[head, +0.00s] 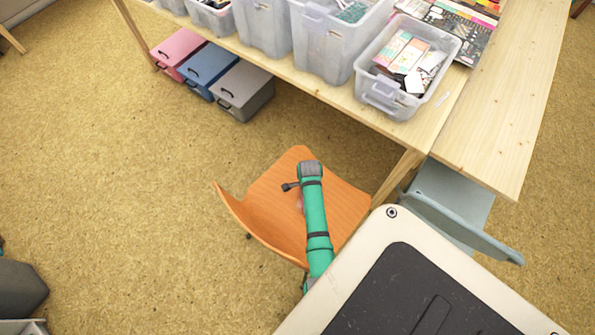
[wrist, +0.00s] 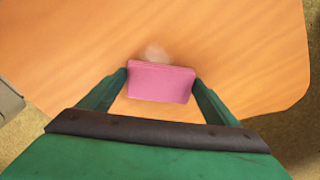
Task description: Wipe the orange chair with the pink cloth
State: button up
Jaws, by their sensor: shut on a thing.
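The orange chair (head: 268,208) stands beside the wooden table in the head view, and its seat (wrist: 70,50) fills most of the wrist view. My gripper (wrist: 160,78) is shut on the pink cloth (wrist: 161,88), a small flat block between the two green fingers. The cloth is over the seat; I cannot tell whether it touches the wood. A pale, blurry smudge (wrist: 155,52) shows on the seat just beyond the cloth's upper edge. In the head view my green arm reaches over the seat and hides the fingers and most of the cloth.
The wooden table (head: 505,120) holds several clear plastic bins (head: 408,65). A grey-blue chair (head: 455,200) is tucked at its near corner. Pink (head: 178,47), blue (head: 208,65) and grey (head: 243,88) boxes sit on the floor below. Floor left of the orange chair is clear.

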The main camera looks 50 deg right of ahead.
jog(key=shift+w+a, duration=0.2)
jog(key=shift+a, duration=2.4)
jog(key=shift+w+d, duration=0.2)
jog(key=shift+d, duration=0.85)
jog(key=shift+w+d, duration=0.15)
jog(key=shift+d, duration=0.9)
jog(key=shift+s+d, duration=0.25)
jog(key=shift+d, duration=2.4)
jog(key=shift+w+d, duration=0.2)
jog(key=shift+d, duration=0.35)
jog(key=shift+a, duration=0.9)
jog(key=shift+s+a, duration=0.2)
jog(key=shift+a, duration=1.25)
jog(key=shift+w+a, duration=0.15)
jog(key=shift+a, duration=3)
jog(key=r, duration=0.3)
jog(key=shift+d+r, duration=0.25)
jog(key=shift+r, duration=0.05)
notch_tip(320, 180, up, 4)
jog(key=shift+r, duration=0.2)
